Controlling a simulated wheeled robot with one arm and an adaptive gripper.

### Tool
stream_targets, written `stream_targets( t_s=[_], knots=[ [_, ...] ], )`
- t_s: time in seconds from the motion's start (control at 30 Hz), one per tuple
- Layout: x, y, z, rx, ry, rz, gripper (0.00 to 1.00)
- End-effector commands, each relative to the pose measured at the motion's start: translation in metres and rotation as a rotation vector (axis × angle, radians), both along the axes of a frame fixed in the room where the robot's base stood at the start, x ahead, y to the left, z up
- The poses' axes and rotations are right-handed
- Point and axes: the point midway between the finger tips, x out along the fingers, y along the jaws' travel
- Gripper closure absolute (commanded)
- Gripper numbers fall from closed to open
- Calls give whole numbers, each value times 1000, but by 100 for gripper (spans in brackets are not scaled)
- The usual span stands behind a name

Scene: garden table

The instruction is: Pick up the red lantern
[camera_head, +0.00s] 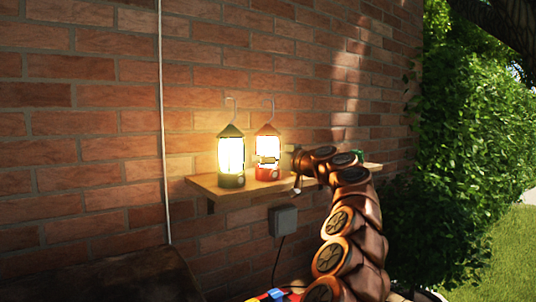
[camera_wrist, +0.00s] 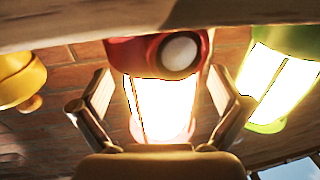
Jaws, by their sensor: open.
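The red lantern (camera_head: 268,174) stands lit on a wooden wall shelf, right of the green lantern (camera_head: 231,181). In the wrist view, which looks upside down, the red lantern's red base (camera_wrist: 150,52) is at the top, with its glowing body below. My gripper (camera_wrist: 160,97) is open, with one finger on each side of that glowing body. Gaps show at both sides, and I see no clear grip. The green lantern (camera_wrist: 290,42) is close to the right finger in the wrist view.
The wooden shelf (camera_head: 213,191) is fixed to a brick wall. A yellow object (camera_wrist: 20,78) is left of my gripper in the wrist view. A small green item (camera_head: 359,155) shows behind my arm. A grey box (camera_head: 283,221) with a cable is below the shelf.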

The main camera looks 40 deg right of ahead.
Motion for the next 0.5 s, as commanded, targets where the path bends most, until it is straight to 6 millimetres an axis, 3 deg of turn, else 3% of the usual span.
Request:
stream_targets(
  t_s=[0.27, 0.5],
  knots=[
    [2, 0, -1, 0, 0, 0, 0],
    [2, 0, -1, 0, 1, 0, 23]
  ],
)
